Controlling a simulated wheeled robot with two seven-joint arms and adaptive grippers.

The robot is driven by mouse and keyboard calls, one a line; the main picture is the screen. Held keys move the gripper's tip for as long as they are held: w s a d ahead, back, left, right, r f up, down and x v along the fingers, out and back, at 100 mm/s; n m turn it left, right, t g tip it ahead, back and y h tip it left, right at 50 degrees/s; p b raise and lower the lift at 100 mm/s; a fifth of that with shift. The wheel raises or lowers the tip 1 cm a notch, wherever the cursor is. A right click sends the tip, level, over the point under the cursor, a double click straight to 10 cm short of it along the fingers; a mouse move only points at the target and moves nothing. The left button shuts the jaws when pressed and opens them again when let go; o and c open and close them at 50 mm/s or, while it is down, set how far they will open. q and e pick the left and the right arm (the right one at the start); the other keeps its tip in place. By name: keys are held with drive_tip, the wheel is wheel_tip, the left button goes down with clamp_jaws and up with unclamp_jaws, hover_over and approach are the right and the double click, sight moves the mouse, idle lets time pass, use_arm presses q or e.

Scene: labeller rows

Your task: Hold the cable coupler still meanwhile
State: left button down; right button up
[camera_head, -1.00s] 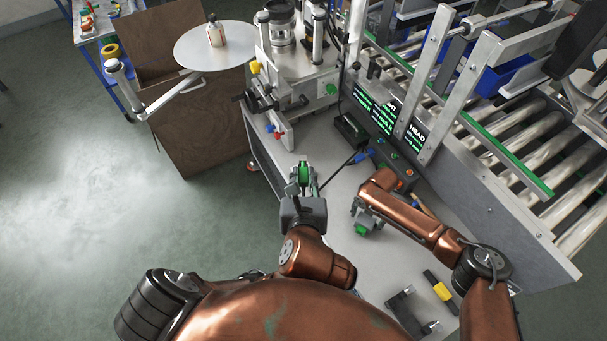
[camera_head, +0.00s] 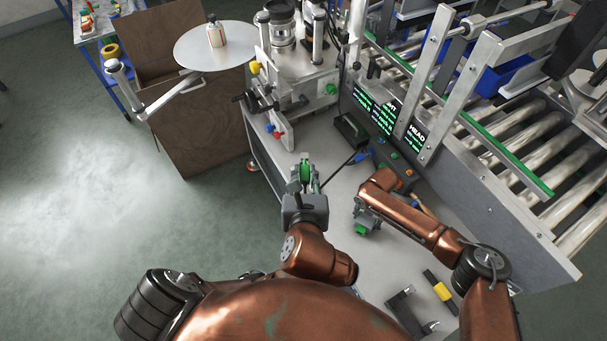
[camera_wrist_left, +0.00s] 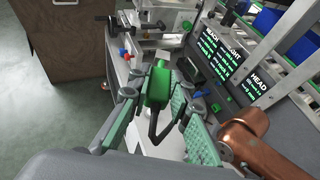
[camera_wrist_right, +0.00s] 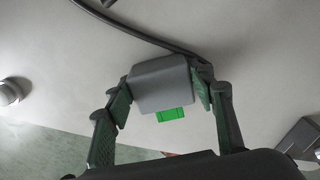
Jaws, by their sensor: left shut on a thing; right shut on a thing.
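My right gripper (camera_wrist_right: 160,92) is shut on a grey block with a bright green end, which looks like the cable coupler (camera_wrist_right: 160,85). In the head view the coupler's green end (camera_head: 361,229) shows low over the pale bench, under my right forearm, and my right gripper (camera_head: 366,218) is partly hidden there. My left gripper (camera_wrist_left: 157,92) is shut on a green-bodied thing (camera_wrist_left: 157,84) with a dark curved loop below it. In the head view my left gripper (camera_head: 305,183) is near the bench's left edge, apart from the coupler.
A dark cable (camera_wrist_right: 160,38) runs behind the coupler. A machine (camera_head: 300,75) stands at the bench's far end, and a control box with screens (camera_head: 385,120) along its right. A yellow-and-black tool (camera_head: 441,290) and a grey bracket (camera_head: 405,312) lie at the front.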

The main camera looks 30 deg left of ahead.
use_arm(q)
drive_tip(key=w+d+f+m+h, duration=0.2)
drive_tip(key=w+f, duration=0.1)
drive_tip(key=w, duration=0.5)
drive_tip(key=w+d+f+m+t+h, duration=0.1)
drive_tip(key=w+d+f+m+h, duration=0.1)
drive_tip(key=f, duration=0.3)
drive_tip(key=w+d+f+m+h, duration=0.2)
drive_tip(key=f, duration=0.4)
drive_tip(key=s+d+f+m+h, duration=0.1)
drive_tip(key=s+d+f+h, duration=0.1)
drive_tip(key=f, duration=0.6)
drive_tip(key=s+d+f+m+h, duration=0.2)
drive_tip(key=s+f, duration=0.2)
drive_tip(key=f, duration=0.4)
drive_tip(key=s+d+f+m+g+h, duration=0.1)
drive_tip(key=s+d+f+m+h, duration=0.1)
drive_tip(key=f, duration=0.7)
drive_tip(key=shift+s+d+f, duration=0.1)
drive_tip(key=shift+s+d, duration=0.05)
drive_tip(key=shift+s, duration=0.7)
drive_tip(key=shift+s+d+f, duration=0.15)
drive_tip(key=shift+s+f, duration=0.1)
drive_tip(key=shift+f, duration=0.05)
drive_tip(key=shift+s, duration=0.1)
